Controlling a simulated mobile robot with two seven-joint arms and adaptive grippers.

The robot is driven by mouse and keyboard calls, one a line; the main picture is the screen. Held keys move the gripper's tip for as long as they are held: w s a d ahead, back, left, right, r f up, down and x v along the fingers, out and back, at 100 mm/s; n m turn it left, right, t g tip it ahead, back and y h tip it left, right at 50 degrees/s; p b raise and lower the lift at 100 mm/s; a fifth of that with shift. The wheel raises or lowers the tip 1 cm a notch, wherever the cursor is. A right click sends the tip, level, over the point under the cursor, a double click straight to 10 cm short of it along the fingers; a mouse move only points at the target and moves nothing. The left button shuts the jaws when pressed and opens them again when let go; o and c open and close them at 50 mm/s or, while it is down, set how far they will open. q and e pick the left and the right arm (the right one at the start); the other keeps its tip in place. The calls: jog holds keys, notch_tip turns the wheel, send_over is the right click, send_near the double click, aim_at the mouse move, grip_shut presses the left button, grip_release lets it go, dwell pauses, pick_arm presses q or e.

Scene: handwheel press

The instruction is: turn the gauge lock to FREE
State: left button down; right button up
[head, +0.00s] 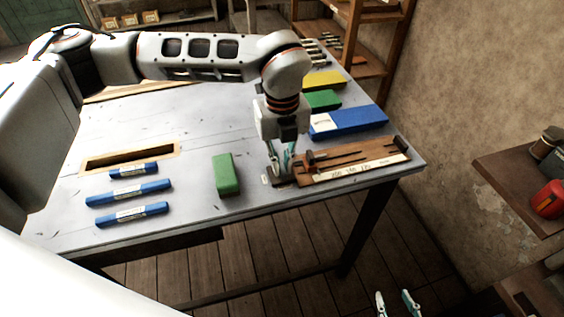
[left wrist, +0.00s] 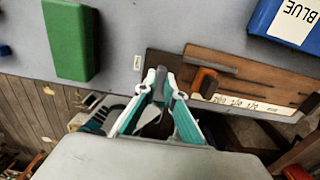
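The brown wooden gauge board (head: 355,159) lies at the table's front right corner, with slots, a dark slider and a pale number strip. A small dark piece (head: 281,183) sits at its left end, perhaps the gauge lock; I cannot make out its setting. A small white label (head: 265,180) lies left of it and shows in the left wrist view (left wrist: 137,62). My left gripper (head: 281,172) points down at this end, its fingertips (left wrist: 164,74) a little apart; whether they touch or hold the dark piece is unclear. My right gripper (head: 396,298) is open and empty, low in front.
A green block (head: 226,174) stands left of my left gripper. A blue box (head: 352,121), a green block (head: 322,100) and a yellow one (head: 323,80) lie behind the board. Several blue bars (head: 142,191) lie at left, near a framed slot (head: 128,158). A shelf (head: 518,180) is at right.

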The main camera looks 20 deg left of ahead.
dwell(0.3)
pick_arm(q)
jog(key=shift+m, duration=0.4)
jog(key=shift+a+m+b, duration=0.1)
jog(key=shift+m+b, duration=0.4)
jog(key=shift+m, duration=0.5)
jog(key=m, duration=0.5)
jog(key=shift+a+b, duration=0.15)
jog(key=shift+b, duration=0.25)
jog(key=m, duration=0.5)
jog(key=shift+a+r+m, duration=0.1)
jog(key=shift+a+m, duration=0.1)
jog(key=shift+m, duration=0.2)
jog(key=m, duration=0.4)
jog(key=shift+w+a+p, duration=0.1)
jog(key=shift+w+p, duration=0.1)
jog(key=shift+p, duration=0.1)
jog(key=shift+m, duration=0.3)
jog(key=c, duration=2.1)
grip_release()
jog(key=shift+c, duration=0.2)
